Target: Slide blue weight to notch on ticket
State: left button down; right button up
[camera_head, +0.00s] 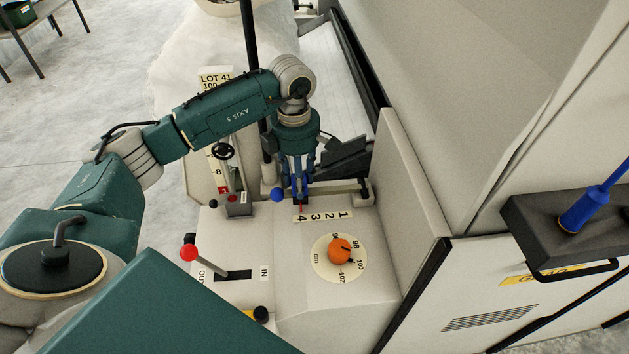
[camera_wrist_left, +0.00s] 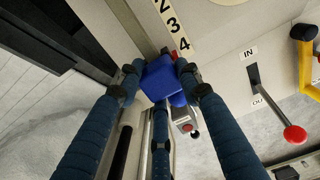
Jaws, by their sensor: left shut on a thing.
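The blue weight (camera_wrist_left: 160,80) is a blue block on the beam (camera_head: 345,188), between my left gripper's fingers in the wrist view. My left gripper (camera_head: 299,196) points down and is shut on it, hiding most of it in the head view. A blue ball (camera_head: 277,195) shows just left of the fingers. The number plate (camera_head: 322,215) reads 4 3 2 1 from left to right; a red pointer mark is at the 4, which also shows in the wrist view. The ticket (camera_head: 214,79) reads "LOT 41" and "100"; my arm covers its lower part.
An orange dial knob (camera_head: 339,250) and a red-knobbed IN/OUT lever (camera_head: 189,253) stand on the panel in front. A tall machine wall (camera_head: 415,185) rises right. A dark tray (camera_head: 540,235) is far right.

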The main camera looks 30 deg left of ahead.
pick_arm(q)
jog(key=shift+s+a+f, duration=0.1)
jog(key=shift+s+a, duration=0.05)
jog(key=shift+a, duration=0.05)
jog(key=c, duration=1.5)
grip_release()
jog(key=shift+a, duration=0.1)
jog(key=o, duration=0.3)
jog(key=shift+s+a, duration=0.15)
jog(key=shift+s, duration=0.1)
jog(key=shift+w, duration=0.15)
jog(key=shift+r, duration=0.6)
notch_tip(320, 180, up, 11)
